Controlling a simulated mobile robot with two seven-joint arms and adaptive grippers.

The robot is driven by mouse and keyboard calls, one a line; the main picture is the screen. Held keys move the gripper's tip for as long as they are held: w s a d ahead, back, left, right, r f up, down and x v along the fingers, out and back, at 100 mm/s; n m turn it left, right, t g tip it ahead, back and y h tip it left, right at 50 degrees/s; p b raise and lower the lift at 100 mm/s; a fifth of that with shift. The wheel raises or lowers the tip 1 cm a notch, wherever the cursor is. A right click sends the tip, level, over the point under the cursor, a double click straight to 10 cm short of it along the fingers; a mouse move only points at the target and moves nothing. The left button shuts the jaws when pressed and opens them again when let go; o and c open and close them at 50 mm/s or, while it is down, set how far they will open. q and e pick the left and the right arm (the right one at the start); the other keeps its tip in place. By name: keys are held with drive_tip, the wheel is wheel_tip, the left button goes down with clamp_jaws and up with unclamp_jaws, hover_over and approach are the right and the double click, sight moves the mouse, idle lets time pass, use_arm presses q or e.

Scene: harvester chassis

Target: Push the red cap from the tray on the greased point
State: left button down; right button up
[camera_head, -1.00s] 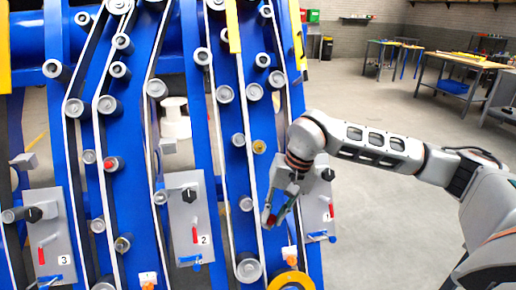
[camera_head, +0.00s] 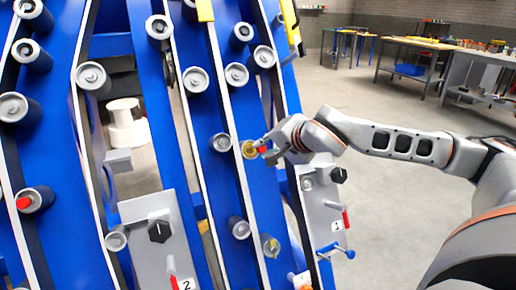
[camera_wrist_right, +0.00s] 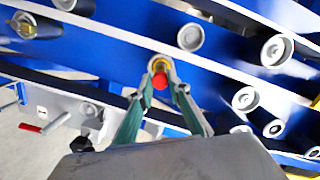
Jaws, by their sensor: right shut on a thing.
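My right gripper (camera_head: 264,147) is shut on a small red cap (camera_head: 262,149), which also shows between the fingertips in the right wrist view (camera_wrist_right: 160,81). The cap is right in front of a yellow-ringed point (camera_head: 249,149) on the blue chassis; whether they touch I cannot tell. In the wrist view the yellow ring (camera_wrist_right: 159,65) shows just beyond the cap. Another point with yellowish grease (camera_head: 271,245) lies lower on the chassis. A red cap (camera_head: 24,203) sits on a roller at the far left. My left gripper and the tray are not in view.
Grey rollers (camera_head: 195,79) and pale belts cover the blue chassis (camera_head: 185,130). A grey panel marked 1 (camera_head: 318,200), with a knob and red handle, is just below my right gripper. Workbenches (camera_head: 410,50) stand far back; the floor at right is clear.

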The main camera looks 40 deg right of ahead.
sight(264, 149)
drive_tip(key=shift+s+r, duration=0.15)
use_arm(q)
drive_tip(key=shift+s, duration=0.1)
use_arm(e)
drive_tip(key=b+x, duration=0.1)
drive_tip(key=x, duration=0.2)
drive_tip(key=shift+d+f, duration=0.15)
drive_tip(key=shift+f, duration=0.15)
drive_tip(key=shift+w+d+f+b, duration=0.1)
drive_tip(key=shift+w+f+b, duration=0.05)
drive_tip(key=shift+w, duration=0.3)
drive_tip(key=shift+w+d+f+b, duration=0.1)
drive_tip(key=shift+w+b, duration=0.05)
drive_tip(key=shift+w, duration=0.3)
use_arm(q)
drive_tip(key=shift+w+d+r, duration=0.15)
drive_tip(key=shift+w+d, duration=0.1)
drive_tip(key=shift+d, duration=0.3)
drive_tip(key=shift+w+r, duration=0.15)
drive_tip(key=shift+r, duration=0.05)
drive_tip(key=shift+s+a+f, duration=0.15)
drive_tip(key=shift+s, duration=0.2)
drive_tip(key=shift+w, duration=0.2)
